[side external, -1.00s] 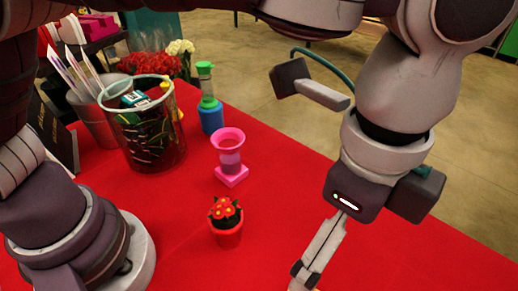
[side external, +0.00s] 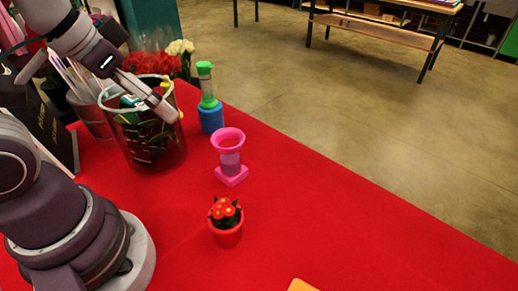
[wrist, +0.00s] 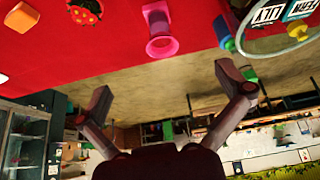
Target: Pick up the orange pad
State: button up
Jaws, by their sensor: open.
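The orange pad (side external: 301,286) lies on the red table at the bottom edge of the side external view, mostly cut off. An orange block-like piece, which looks like the same pad (wrist: 22,18), shows at the upper left of the wrist view. My gripper (side external: 170,112) is far from it, at the back left, in front of or over the clear bucket; which one I cannot tell. In the wrist view my gripper (wrist: 163,83) has its two fingers wide apart with nothing between them.
The clear bucket (side external: 160,155) holds dark and green items. A pink vase (side external: 229,160), a green-and-blue bottle (side external: 209,105) and a small potted red flower (side external: 226,230) stand on the red cloth (side external: 330,210). Red and white flowers are behind. The right side of the table is clear.

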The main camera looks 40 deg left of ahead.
jog(key=c, duration=0.5)
jog(key=shift+o, duration=0.2)
jog(key=w+d+f+m+g+h, duration=0.1)
jog(key=w+d+f+m+g, duration=0.15)
jog(key=d+m, duration=0.45)
jog(key=w+d+f+m+g, duration=0.1)
jog(key=w+d+m+g, duration=0.2)
jog(key=d, duration=0.7)
jog(key=s+d+f+m, duration=0.1)
jog(key=d+f+m, duration=0.1)
jog(key=d, duration=0.1)
jog(key=s+d+f+m, duration=0.2)
jog(key=d, duration=0.1)
jog(key=s+d+f+m+y, duration=0.1)
jog(key=d+f, duration=0.2)
jog(key=shift+s+d+m, duration=0.15)
jog(key=shift+d+m, duration=0.25)
notch_tip(320, 180, down, 10)
jog(key=shift+a+f, duration=0.1)
